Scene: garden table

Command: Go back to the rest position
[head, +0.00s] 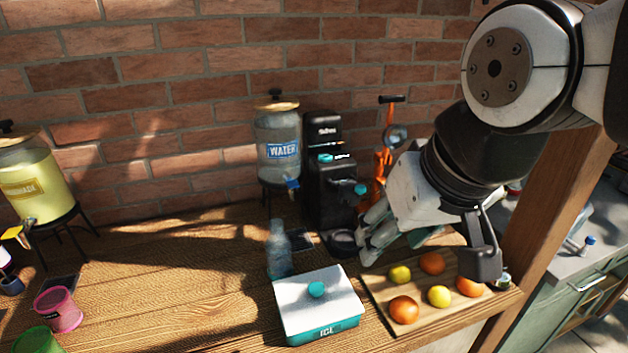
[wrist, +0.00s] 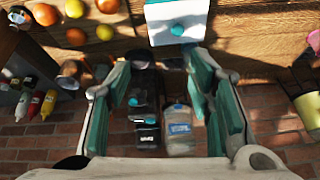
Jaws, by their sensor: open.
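My gripper (head: 375,232) hangs above the right part of the wooden table (head: 190,290), in front of the black drink machine (head: 328,180) and behind the fruit board. In the wrist view my gripper (wrist: 163,70) has its teal-padded fingers spread wide with nothing between them touching. The drink machine (wrist: 147,130) and the water dispenser (wrist: 179,128) show between and beyond the fingers there. The gripper's far side is hidden by my own arm in the head view.
An ice box (head: 318,305) with a teal knob, a clear bottle (head: 278,250) and a board (head: 378,290) with oranges and lemons stand near. The water dispenser (head: 278,140) and an orange juicer press (head: 383,160) stand behind. Pink (head: 58,310) and green cups are at left.

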